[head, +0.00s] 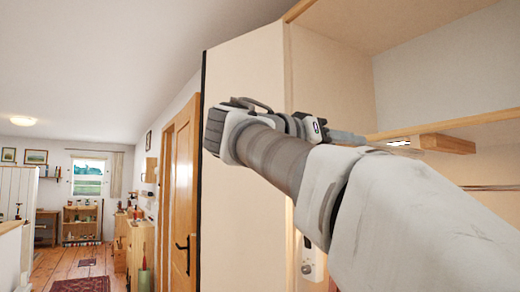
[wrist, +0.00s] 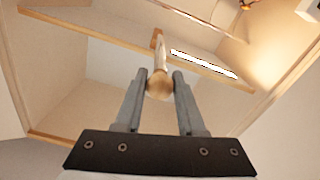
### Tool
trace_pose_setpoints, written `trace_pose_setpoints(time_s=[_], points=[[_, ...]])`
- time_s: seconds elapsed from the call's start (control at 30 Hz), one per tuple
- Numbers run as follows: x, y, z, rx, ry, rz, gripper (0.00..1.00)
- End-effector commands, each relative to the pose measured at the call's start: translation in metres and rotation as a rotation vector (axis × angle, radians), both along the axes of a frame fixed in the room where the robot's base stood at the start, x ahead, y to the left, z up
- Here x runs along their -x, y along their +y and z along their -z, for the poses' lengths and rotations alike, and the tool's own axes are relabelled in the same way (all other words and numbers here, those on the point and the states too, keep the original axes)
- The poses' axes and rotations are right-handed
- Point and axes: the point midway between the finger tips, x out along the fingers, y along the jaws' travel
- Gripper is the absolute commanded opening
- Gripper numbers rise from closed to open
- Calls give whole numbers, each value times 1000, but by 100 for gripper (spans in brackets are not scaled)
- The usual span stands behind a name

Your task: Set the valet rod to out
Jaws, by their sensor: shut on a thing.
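The valet rod is a pale wooden bar with a rounded end (wrist: 159,86), seen nearly end-on in the wrist view. It runs back from between my fingers toward the shelf edge. My gripper (wrist: 159,76) is shut on it, one grey finger on each side near the rounded end. In the head view my gripper (head: 362,138) reaches right into the open wardrobe, just below shelf height. I cannot clearly make out the rod there, and my gripper and arm hide part of that area.
A wooden shelf (head: 450,125) crosses the wardrobe, with a wooden block (head: 445,144) beneath it and a bright light strip (wrist: 204,65) near its edge. The wardrobe's side panel (head: 245,100) stands behind my arm. A wooden door (head: 180,200) and open floor (head: 62,270) lie left.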

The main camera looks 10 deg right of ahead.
Motion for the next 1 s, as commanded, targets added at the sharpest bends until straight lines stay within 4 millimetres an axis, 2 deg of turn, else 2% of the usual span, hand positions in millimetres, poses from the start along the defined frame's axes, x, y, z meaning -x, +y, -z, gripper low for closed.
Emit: trace_pose_setpoints(time_s=[0.23, 0.27, 0.4, 0.43, 0.77, 0.87, 1.0], points=[[0, 0, 0, -1, 2, 1, 0], [0, 0, 0, -1, 2, 1, 40], [0, 0, 0, -1, 1, 0, 66], [0, 0, 0, -1, 1, 0, 69], [1, 2, 0, 1, 0, -1, 69], [4, 11, 0, 0, 0, -3, 69], [14, 36, -1, 1, 0, -5, 69]])
